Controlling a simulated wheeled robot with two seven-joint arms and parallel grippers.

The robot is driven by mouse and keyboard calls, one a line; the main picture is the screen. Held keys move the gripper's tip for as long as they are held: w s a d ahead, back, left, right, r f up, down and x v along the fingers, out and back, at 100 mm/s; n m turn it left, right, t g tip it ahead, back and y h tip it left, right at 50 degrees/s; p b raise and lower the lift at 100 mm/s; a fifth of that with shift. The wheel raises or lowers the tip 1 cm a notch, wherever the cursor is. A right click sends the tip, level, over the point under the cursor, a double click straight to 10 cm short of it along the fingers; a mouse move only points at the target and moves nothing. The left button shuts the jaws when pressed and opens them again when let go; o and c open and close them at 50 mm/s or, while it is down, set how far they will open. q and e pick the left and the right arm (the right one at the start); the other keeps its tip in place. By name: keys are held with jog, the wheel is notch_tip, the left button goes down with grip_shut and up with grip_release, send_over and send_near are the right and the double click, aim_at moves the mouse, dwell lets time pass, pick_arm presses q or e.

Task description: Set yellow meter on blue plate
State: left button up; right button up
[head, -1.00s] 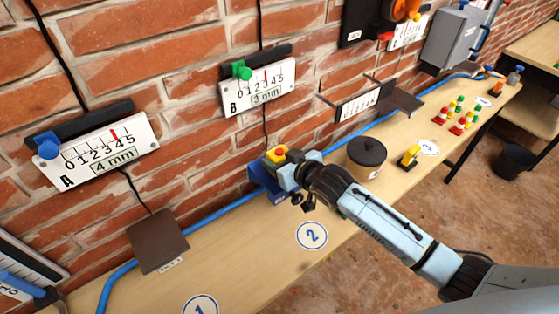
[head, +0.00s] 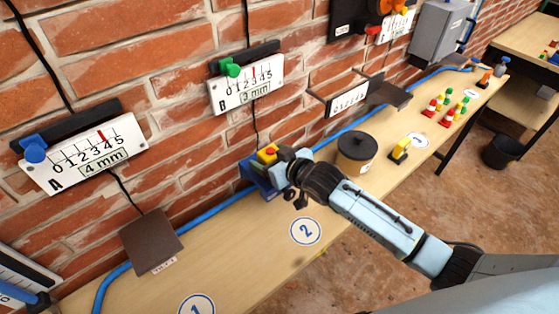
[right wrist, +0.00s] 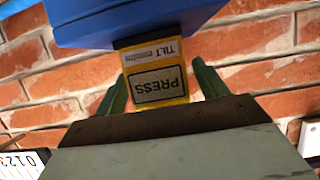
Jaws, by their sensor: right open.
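The yellow meter (head: 268,153), with a red top, sits on a blue plate-like block (head: 257,174) against the brick wall. In the right wrist view the meter (right wrist: 157,75) appears upside down with PRESS and TILT labels, and touches the blue part (right wrist: 130,22). My right gripper (head: 283,168) is at the meter. In the wrist view its two green fingers (right wrist: 160,88) stand open on either side of the meter, with a gap showing at the right. I cannot tell whether the left finger touches it. My left gripper is not in view.
A dark round pot (head: 356,153) and a small yellow object (head: 400,150) stand farther right on the bench (head: 240,235). A blue hose (head: 215,210) runs along the wall. Gauge boards A (head: 85,158) and B (head: 247,85) hang above. The bench near disc 2 (head: 306,231) is clear.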

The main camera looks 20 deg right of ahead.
jog(key=v, duration=1.2)
jog(key=shift+w, duration=0.1)
